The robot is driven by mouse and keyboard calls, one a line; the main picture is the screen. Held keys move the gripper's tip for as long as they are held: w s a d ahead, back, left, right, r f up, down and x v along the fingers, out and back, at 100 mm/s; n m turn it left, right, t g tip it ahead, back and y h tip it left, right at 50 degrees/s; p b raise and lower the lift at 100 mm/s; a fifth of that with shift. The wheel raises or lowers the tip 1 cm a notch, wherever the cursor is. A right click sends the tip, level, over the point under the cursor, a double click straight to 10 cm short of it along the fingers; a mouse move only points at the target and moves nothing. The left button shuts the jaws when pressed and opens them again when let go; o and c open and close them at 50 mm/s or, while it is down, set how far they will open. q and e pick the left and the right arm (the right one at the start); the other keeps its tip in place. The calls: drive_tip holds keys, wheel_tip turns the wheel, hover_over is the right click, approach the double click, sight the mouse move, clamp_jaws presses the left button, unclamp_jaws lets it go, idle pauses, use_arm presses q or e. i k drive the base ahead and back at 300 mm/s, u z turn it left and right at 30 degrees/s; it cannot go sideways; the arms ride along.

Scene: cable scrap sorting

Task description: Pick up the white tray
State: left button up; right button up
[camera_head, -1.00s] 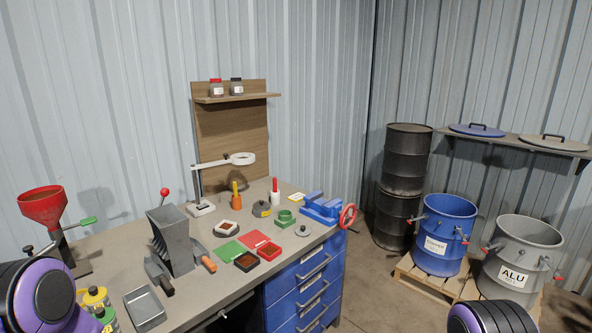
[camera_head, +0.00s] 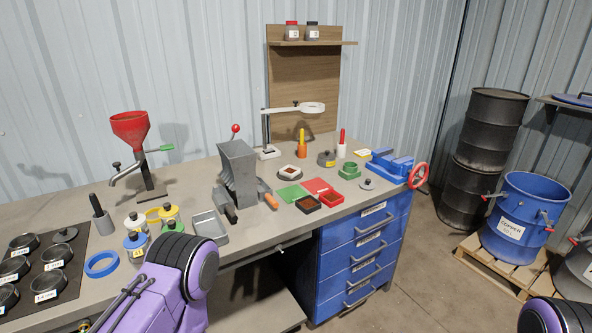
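A light grey rectangular tray (camera_head: 208,228) lies on the workbench, just right of several small bottles and left of the grey crusher-like machine. It looks empty. A small whitish square dish with brown content (camera_head: 290,170) sits on a dark round base farther back. No tray is plainly white, so I cannot tell which of these is the white tray. A purple and black part of my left arm rises close in front of the light grey tray. A dark part of my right arm shows at the bottom right corner. Neither gripper's fingers are visible.
Small bottles (camera_head: 137,226) crowd the tray's left. Black and red boxes (camera_head: 331,197) lie right of the machine. Blue drawers (camera_head: 365,245) stand beneath.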

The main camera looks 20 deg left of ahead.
sight(290, 171)
drive_tip(key=z, duration=1.25)
drive_tip(key=i, duration=1.2)
drive_tip(key=u, duration=1.1)
